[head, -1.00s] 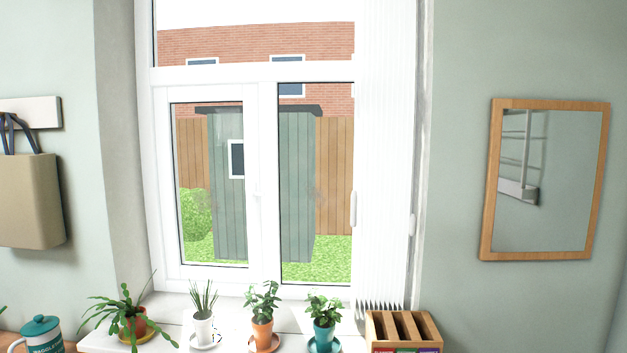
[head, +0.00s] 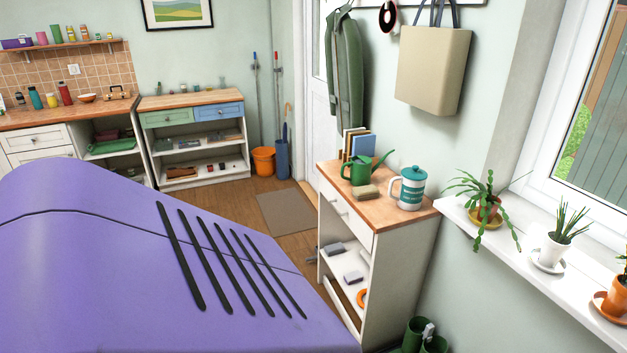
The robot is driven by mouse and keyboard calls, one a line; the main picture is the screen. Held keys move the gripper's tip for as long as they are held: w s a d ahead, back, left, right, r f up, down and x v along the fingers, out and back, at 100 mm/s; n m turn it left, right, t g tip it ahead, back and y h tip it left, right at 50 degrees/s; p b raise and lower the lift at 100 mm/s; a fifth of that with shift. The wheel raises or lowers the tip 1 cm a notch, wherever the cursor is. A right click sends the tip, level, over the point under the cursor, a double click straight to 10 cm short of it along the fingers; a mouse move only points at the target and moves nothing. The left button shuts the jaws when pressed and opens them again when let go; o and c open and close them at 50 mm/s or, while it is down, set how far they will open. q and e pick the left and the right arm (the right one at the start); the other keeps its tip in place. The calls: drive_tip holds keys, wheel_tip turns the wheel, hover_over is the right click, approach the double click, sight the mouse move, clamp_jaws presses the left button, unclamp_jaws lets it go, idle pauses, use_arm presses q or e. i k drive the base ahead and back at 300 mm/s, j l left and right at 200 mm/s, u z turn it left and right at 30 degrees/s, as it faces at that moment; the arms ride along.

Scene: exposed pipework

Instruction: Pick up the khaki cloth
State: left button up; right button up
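A small folded khaki-tan item (head: 366,192), which looks like the cloth, lies on the wooden top of a white cabinet (head: 385,211). It is in front of a green watering can (head: 360,171) and left of a white and teal lidded mug (head: 408,188). It is too small to make out its fabric. Neither of my grippers is in view.
Upright books (head: 358,146) stand behind the watering can. A beige bag (head: 433,70) and a green coat (head: 345,75) hang above. Potted plants, one in a white pot (head: 553,252), line the windowsill right of the cabinet. Green boots (head: 418,337) stand below.

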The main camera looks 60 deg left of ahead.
sight(362, 193)
drive_tip(key=u, duration=1.7)
drive_tip(key=z, duration=0.2)
drive_tip(key=i+j+z, duration=0.25)
drive_tip(key=z, duration=0.15)
drive_tip(key=i+j+z, duration=0.15)
drive_tip(key=j+z, duration=0.25)
drive_tip(key=j, duration=0.1)
